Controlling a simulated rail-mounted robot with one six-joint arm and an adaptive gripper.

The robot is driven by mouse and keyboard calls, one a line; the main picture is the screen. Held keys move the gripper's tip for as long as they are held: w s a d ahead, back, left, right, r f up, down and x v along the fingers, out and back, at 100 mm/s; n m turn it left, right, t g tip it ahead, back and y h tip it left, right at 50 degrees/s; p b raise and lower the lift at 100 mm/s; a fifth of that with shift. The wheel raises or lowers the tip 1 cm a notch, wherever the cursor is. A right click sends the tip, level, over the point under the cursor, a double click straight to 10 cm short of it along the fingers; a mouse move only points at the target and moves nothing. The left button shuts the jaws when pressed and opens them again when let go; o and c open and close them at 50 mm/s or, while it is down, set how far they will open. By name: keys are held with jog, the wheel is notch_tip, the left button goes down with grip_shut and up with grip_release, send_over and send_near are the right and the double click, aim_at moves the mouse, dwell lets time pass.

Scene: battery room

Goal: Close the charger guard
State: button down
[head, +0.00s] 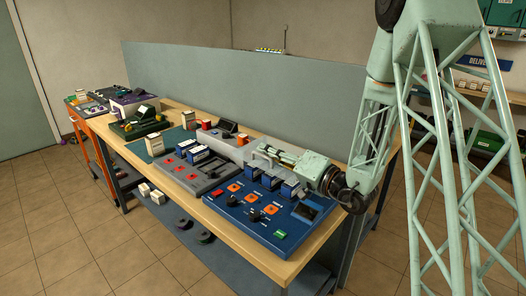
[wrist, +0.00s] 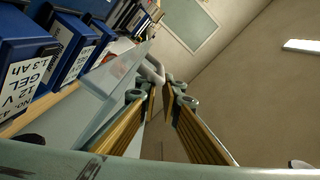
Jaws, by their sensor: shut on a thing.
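The blue charger (head: 240,207) sits at the near right end of the wooden bench, with orange and black controls and a green button on its face. Several blue batteries (head: 270,182) stand in a row along its back; they also show at the left of the wrist view (wrist: 68,50). The guard (wrist: 112,82) shows in the wrist view as a pale, see-through panel beside the batteries, with a grey bar handle (wrist: 153,68). My gripper (head: 266,152) is above and behind the batteries. In the wrist view its fingers (wrist: 163,90) are shut on the handle. The guard's hinge is hidden.
A grey charger (head: 180,178) with batteries stands left of the blue one, and a green device (head: 136,124) is farther left. A tall grey partition (head: 240,88) runs behind the bench. The tiled floor (head: 90,250) in front is clear.

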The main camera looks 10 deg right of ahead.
aim_at(277, 170)
jog(key=shift+s+a+f+g, duration=0.15)
jog(key=shift+s+a+f, duration=0.2)
jog(key=shift+f, duration=0.25)
jog(key=shift+s+a+f+g, duration=0.15)
jog(key=shift+s+a+f, duration=0.15)
jog(key=shift+f, duration=0.25)
jog(key=c, duration=2.8)
grip_release()
jog(key=shift+s, duration=0.15)
jog(key=shift+s+d, duration=0.15)
jog(key=shift+s, duration=0.1)
jog(key=shift+s+d, duration=0.2)
jog(key=v, duration=0.4)
jog(key=shift+d+r, duration=0.2)
jog(key=shift+d, duration=0.3)
jog(key=v, duration=0.3)
jog(key=shift+d+r, duration=0.1)
jog(key=shift+r, duration=0.15)
jog(key=shift+s+d+r, duration=0.25)
jog(key=shift+s+d, duration=0.35)
jog(key=shift+d, duration=0.25)
jog(key=shift+s+d+r, duration=0.2)
jog(key=shift+s+d, duration=0.1)
jog(key=shift+d, duration=0.05)
